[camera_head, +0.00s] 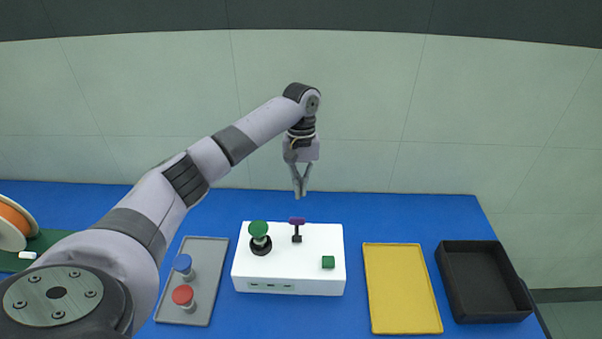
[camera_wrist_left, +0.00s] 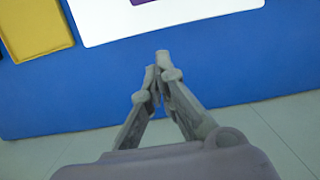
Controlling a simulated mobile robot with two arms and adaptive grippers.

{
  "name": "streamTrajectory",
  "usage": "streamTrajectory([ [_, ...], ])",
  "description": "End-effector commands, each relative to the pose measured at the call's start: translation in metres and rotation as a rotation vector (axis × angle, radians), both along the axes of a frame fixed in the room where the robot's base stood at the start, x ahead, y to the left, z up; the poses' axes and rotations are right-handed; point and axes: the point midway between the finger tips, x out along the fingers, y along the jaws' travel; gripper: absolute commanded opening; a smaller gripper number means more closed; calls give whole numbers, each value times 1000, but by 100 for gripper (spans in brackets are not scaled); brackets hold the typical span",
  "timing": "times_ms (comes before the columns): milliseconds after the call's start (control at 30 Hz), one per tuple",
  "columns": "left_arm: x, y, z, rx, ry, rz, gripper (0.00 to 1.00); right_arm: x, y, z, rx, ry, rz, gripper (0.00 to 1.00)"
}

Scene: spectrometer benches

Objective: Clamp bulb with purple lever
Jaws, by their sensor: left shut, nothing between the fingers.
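The purple lever (camera_head: 297,221) stands on a short black post on the white spectrometer box (camera_head: 300,277). Part of it shows at the top edge of the left wrist view (camera_wrist_left: 145,1). A bulb with a green top (camera_head: 258,230) sits upright in a black round socket at the box's left side. My left gripper (camera_head: 300,193) is shut and empty, pointing down above and behind the lever, apart from it. Its fingertips (camera_wrist_left: 157,62) meet in the left wrist view, over the blue table. My right gripper is not in view.
A green button (camera_head: 328,262) is on the box's right side. A grey tray (camera_head: 204,253) holds a blue-topped and a red-topped bulb. A yellow tray (camera_head: 400,290) and a black bin (camera_head: 482,282) lie to the right. An orange spool (camera_head: 14,222) is at far left. Blue table (camera_head: 400,215) behind the trays is clear.

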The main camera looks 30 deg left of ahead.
Motion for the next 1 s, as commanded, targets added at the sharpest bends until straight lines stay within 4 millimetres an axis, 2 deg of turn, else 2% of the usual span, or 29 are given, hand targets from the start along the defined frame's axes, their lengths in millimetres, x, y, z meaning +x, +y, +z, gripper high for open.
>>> streamTrajectory([
  [200, -9, -4, -46, 1, 5, 0, 0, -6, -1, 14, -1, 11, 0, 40],
  [300, -19, -11, -32, 1, -2, -3, 0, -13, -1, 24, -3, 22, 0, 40],
  [500, -33, -19, -25, 1, 0, -1, 0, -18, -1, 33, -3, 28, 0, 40],
  [1000, -36, -23, -24, 1, -2, -1, 0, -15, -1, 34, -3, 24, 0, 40],
])
